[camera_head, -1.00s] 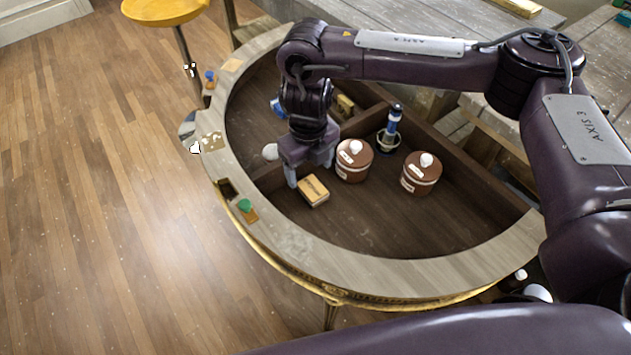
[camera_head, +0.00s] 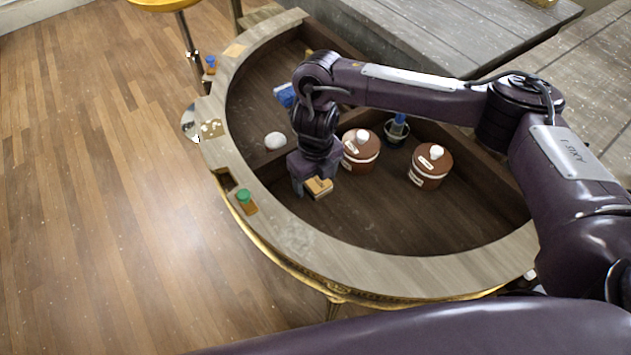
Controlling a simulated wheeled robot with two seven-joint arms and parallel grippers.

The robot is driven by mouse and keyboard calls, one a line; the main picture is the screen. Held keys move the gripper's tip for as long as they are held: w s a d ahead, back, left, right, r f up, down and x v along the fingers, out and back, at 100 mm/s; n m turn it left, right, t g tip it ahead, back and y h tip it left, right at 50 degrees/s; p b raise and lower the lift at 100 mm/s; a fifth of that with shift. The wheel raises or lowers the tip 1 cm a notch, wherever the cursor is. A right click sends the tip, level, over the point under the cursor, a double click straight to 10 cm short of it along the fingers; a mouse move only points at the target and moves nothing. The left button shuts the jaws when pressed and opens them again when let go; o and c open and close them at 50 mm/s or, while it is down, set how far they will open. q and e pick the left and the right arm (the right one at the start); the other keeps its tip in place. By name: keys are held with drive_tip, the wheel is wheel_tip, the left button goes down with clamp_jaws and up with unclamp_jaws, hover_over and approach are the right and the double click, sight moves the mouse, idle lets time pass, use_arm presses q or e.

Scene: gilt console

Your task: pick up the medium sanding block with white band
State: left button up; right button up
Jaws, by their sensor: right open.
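A small tan block with darker sides (camera_head: 319,188), which looks like the sanding block, lies on the floor of the half-round console's front compartment. I cannot make out a white band on it. My right gripper (camera_head: 313,180) points down at the block, open, with one finger at the block's left side. The gripper body hides the block's back part, and the other finger is hard to see. I cannot tell whether the fingers touch the block. My left gripper is not in view.
Two brown lidded jars (camera_head: 360,150) (camera_head: 430,166) stand right of the gripper, the nearer one close to it. A blue-handled item in a dark holder (camera_head: 397,130) is behind them. A white round object (camera_head: 275,140) lies left, past a divider. The console's raised rim (camera_head: 300,240) curves in front.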

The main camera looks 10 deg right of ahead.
sight(315, 178)
drive_tip(key=c, duration=1.1)
drive_tip(key=shift+r, duration=0.15)
wheel_tip(315, 178, up, 20)
drive_tip(key=p, duration=0.3)
